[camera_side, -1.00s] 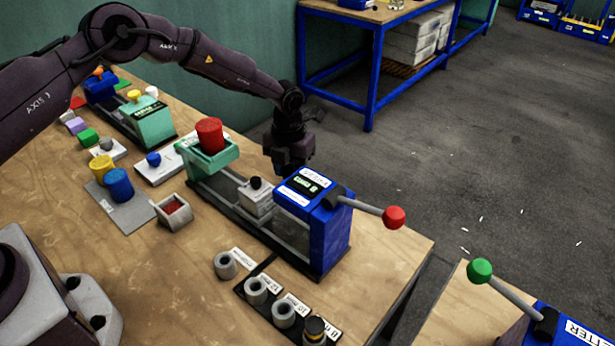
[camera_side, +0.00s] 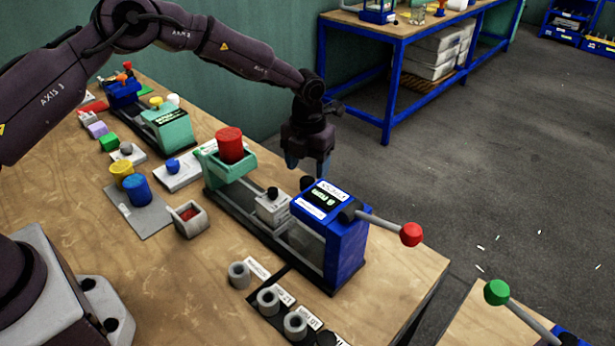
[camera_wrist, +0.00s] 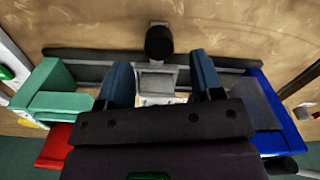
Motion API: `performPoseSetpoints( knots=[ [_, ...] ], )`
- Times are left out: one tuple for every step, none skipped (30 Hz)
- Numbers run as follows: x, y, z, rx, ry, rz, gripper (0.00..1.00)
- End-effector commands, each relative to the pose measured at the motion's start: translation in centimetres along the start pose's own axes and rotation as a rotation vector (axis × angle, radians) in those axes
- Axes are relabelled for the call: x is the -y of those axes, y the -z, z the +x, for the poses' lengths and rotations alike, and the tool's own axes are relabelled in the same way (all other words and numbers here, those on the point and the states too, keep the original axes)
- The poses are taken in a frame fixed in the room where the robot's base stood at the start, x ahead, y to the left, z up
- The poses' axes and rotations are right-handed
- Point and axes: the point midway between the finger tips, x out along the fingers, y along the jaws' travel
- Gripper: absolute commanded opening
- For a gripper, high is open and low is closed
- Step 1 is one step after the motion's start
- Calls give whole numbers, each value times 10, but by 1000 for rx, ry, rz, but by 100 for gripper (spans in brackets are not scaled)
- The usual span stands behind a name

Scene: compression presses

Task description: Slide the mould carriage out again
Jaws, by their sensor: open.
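The mould carriage (camera_side: 272,209) is a pale grey block with a black knob (camera_side: 272,192). It sits on the dark rail between the green hopper end and the blue press head (camera_side: 345,240). In the wrist view the carriage (camera_wrist: 155,82) shows between my blue fingers, with its black knob (camera_wrist: 159,42) just beyond the fingertips. My gripper (camera_side: 307,168) is open and empty, pointing down above and behind the rail in the side view. The wrist view also shows my gripper (camera_wrist: 161,70) with a clear gap between its fingers. They do not grip the knob.
A red lever ball (camera_side: 411,234) sticks out right of the press. A red cylinder (camera_side: 229,145) stands on the green hopper (camera_side: 236,167). Grey rings (camera_side: 268,300) lie in front. Blue and yellow cylinders, an open box (camera_side: 188,219) and a second press (camera_side: 165,128) are left.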

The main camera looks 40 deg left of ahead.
Motion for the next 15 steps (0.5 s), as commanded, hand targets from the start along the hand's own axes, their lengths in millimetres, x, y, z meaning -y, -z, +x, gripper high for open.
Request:
performPoseSetpoints(
  knots=[
    [0, -1, -14, 4, 1, -1, 60],
    [0, -1, -21, 4, 2, -2, 60],
    [0, -1, -30, 4, 2, -1, 60],
    [0, -1, -36, 4, 2, -1, 60],
    [0, -1, -43, 3, 1, -1, 60],
    [0, -1, -50, 3, 1, -1, 60],
    [-1, 0, -56, 3, 1, -1, 60],
    [0, 0, -61, 2, 0, -1, 60],
    [0, 0, -66, 2, 1, 0, 60],
    [0, 0, -70, 1, 0, 0, 60],
    [0, 0, -73, 1, 0, 0, 60],
    [0, 0, -77, 1, 0, 0, 60],
    [0, 0, -79, 1, 0, 0, 60],
    [0, 0, -81, 0, 0, 0, 60],
    [0, 0, -82, -1, -1, 0, 60]
  ],
)
